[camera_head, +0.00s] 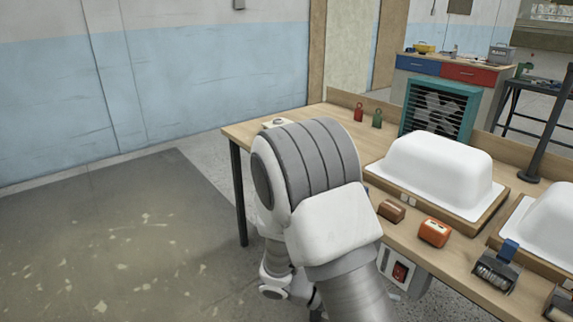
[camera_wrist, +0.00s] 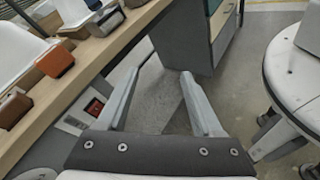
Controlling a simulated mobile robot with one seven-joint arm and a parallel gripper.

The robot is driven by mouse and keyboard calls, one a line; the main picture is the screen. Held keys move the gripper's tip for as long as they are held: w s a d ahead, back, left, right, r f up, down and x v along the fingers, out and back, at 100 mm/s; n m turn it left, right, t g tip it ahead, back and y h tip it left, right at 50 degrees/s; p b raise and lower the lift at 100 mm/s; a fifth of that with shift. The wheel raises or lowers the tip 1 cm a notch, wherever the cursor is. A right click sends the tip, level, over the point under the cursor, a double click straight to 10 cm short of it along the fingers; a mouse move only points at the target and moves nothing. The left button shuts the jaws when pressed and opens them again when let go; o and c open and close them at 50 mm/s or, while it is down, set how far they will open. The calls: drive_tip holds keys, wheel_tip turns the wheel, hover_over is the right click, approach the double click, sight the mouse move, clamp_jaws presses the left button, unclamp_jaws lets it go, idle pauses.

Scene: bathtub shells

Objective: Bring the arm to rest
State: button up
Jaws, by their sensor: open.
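My arm (camera_head: 315,185) is folded in the middle of the head view, in front of the left part of the wooden workbench (camera_head: 270,122). My gripper (camera_wrist: 155,85) shows in the wrist view, with its two grey fingers spread apart and nothing between them. It points down over bare grey floor, beside the bench's front edge. The gripper is hidden in the head view.
White bathtub shells (camera_head: 430,165) (camera_head: 550,218) stand on wooden bases on the bench. A brown block (camera_head: 391,210), an orange block (camera_head: 434,232) and a dark roller tool (camera_head: 497,268) lie along the front edge. A teal-framed fan unit (camera_head: 438,108) stands behind. The floor at left is clear.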

drive_tip(key=s+a+r+m+t+y, duration=0.3)
drive_tip(key=s+r+m+t+y, duration=0.15)
drive_tip(key=r+y, duration=0.35)
drive_tip(key=s+a+r+m+t+y, duration=0.25)
drive_tip(key=s+r+m+y, duration=0.3)
drive_tip(key=r, duration=0.55)
wheel_tip(320, 180, up, 18)
drive_tip(key=p, duration=1.7)
drive_tip(key=shift+w+f+m+t+y, duration=0.2)
drive_tip(key=shift+w+m+t+y, duration=0.2)
drive_tip(key=shift+y, duration=0.05)
drive_tip(key=shift+f, duration=0.1)
drive_tip(key=shift+c, duration=1.4)
drive_tip(key=shift+d, duration=0.15)
drive_tip(key=shift+d, duration=0.1)
